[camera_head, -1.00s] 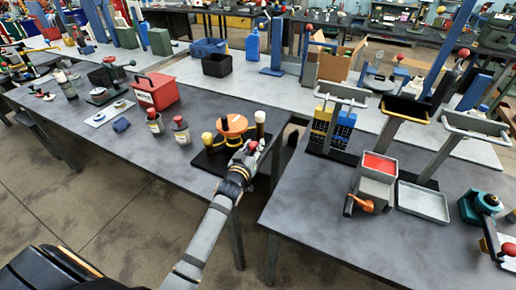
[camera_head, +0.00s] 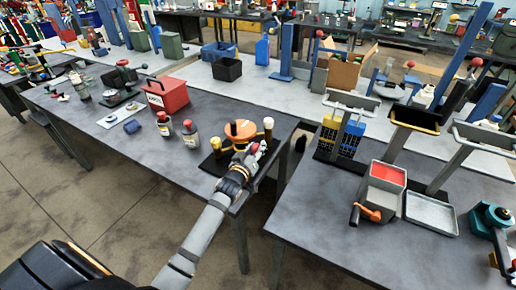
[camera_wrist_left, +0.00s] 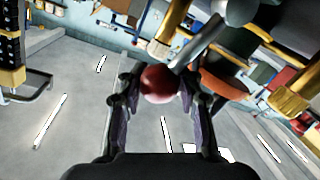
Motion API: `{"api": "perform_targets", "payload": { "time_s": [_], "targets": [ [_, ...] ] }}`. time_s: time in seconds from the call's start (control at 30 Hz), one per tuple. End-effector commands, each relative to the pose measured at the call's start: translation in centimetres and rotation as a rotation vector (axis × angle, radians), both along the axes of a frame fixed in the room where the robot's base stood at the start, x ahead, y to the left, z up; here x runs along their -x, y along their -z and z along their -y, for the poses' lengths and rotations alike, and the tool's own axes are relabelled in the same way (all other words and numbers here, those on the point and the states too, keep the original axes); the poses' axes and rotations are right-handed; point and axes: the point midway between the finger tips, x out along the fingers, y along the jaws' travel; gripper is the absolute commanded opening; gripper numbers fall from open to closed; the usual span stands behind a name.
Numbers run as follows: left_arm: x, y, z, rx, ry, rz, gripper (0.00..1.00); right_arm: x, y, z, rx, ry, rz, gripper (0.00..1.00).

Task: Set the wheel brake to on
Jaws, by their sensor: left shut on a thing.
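The wheel brake device stands near the right corner of the left table, with an orange wheel (camera_head: 240,130) on a dark base (camera_head: 210,165) between yellow posts. Its lever ends in a red knob (camera_head: 255,148). My left gripper (camera_head: 257,152) is shut on this knob, at the near right side of the wheel. In the left wrist view the red knob (camera_wrist_left: 160,84) sits between the two fingers of the left gripper (camera_wrist_left: 160,97), with a grey lever rod (camera_wrist_left: 200,42) running up from it. The fingers hide part of the knob in the head view. My right gripper is not in view.
Two bottles (camera_head: 190,134) and a red box (camera_head: 167,95) stand left of the device. A gap separates this table from the right table (camera_head: 310,215), which holds a grey tray (camera_head: 431,212) and an orange-handled crank box (camera_head: 367,213).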

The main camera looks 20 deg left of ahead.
Motion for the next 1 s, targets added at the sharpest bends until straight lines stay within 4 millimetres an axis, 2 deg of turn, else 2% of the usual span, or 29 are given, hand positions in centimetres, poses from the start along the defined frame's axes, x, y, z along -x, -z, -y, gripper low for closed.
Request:
{"api": "perform_targets", "payload": {
  "time_s": [0.1,0.13,0.3,0.57,0.67,0.77,1.0],
  "targets": [
    [0.1,0.4,-0.1,-0.009,-0.002,-0.011,0.0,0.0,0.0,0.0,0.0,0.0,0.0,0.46],
    [0.1,0.5,-0.1,-0.009,-0.002,-0.011,0.38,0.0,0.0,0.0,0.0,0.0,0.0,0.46],
    [0.1,0.4,-0.1,-0.007,-0.002,-0.008,0.59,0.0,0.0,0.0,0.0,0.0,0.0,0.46],
    [0.1,0.2,0.0,-0.004,-0.001,-0.004,0.59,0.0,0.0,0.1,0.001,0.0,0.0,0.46],
    [0.7,0.2,0.0,-0.004,0.0,-0.005,0.59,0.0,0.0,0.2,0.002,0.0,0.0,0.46],
    [2.5,0.0,0.1,-0.005,0.0,-0.006,0.59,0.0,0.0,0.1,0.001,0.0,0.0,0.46],
    [8.4,-0.5,0.3,-0.008,0.0,-0.008,0.59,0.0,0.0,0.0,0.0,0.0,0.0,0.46]
  ]
}}
